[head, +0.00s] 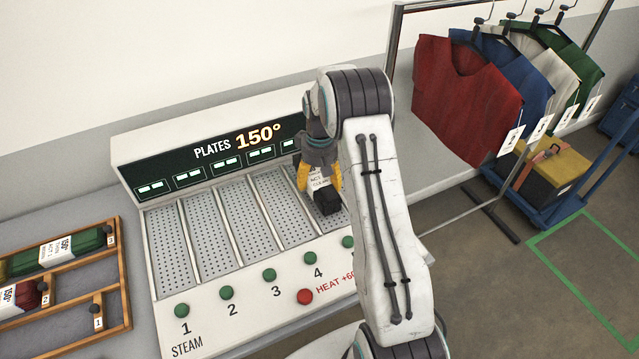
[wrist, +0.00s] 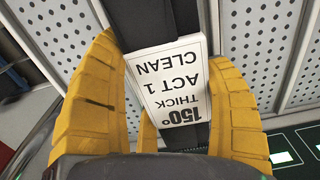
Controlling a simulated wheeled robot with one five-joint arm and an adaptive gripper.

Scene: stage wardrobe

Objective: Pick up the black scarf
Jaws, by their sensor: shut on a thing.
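The black scarf (head: 326,201) is a small dark folded bundle over the right part of the perforated steam plates in the head view. My gripper (head: 319,180) has yellow fingers and is shut on it from above. In the wrist view the yellow fingers of my gripper (wrist: 168,95) stand on both sides of the black scarf (wrist: 148,18). A white tag on the scarf reads 150°, THICK, ACT 1, CLEAN. My arm hides part of the plates, and I cannot tell whether the scarf touches them.
The steam press (head: 155,151) has numbered green buttons and a red HEAT button (head: 305,297) in front. A wooden tray (head: 122,262) with rolled cloths lies left. A rack of red, blue, white and green garments stands right, near a blue cart (head: 549,216).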

